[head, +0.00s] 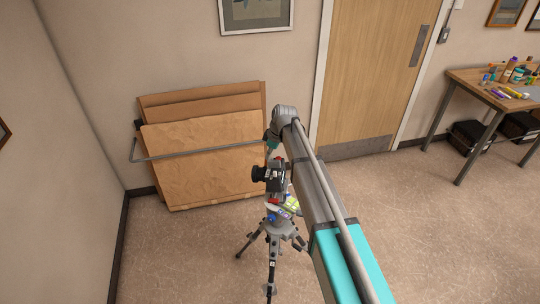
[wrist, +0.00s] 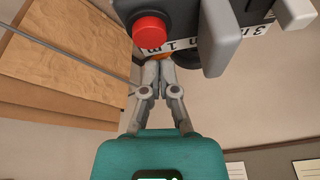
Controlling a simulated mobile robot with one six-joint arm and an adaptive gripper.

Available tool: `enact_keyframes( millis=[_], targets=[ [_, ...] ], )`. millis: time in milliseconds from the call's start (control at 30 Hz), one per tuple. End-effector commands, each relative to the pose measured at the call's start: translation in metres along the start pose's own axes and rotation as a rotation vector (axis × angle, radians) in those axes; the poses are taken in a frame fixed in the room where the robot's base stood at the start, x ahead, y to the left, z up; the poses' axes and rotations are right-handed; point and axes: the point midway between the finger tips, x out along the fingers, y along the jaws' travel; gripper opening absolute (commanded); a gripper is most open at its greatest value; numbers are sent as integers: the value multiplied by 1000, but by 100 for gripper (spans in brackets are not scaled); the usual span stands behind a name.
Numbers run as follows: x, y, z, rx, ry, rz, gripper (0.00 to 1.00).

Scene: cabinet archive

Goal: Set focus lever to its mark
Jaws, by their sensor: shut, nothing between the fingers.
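A dark camera (head: 270,174) stands on a grey tripod (head: 273,238) in the head view, partly behind my arm. In the wrist view its dark body (wrist: 182,10) fills the top, with a red round knob (wrist: 150,32) and white scale strips (wrist: 258,34) marked with distances. A grey lever (wrist: 218,40) hangs over the strip, and another grey part (wrist: 294,12) is at the upper right. I cannot tell which is the focus lever. My gripper (wrist: 159,66) is shut and empty, its tips close below the camera beside a small orange patch. Contact is unclear.
A rack of large brown boards (head: 205,155) leans on the wall behind the camera, with a metal rail (head: 195,151) across it. A wooden door (head: 375,70) and a workbench (head: 490,90) with bottles are to the right. Floor is open around the tripod.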

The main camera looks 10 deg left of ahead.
Motion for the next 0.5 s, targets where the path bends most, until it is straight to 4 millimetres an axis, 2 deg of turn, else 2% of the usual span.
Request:
enact_keyframes(
  millis=[500],
  targets=[
    [8, -3, -13, -19, -2, -9, 0]
  ],
)
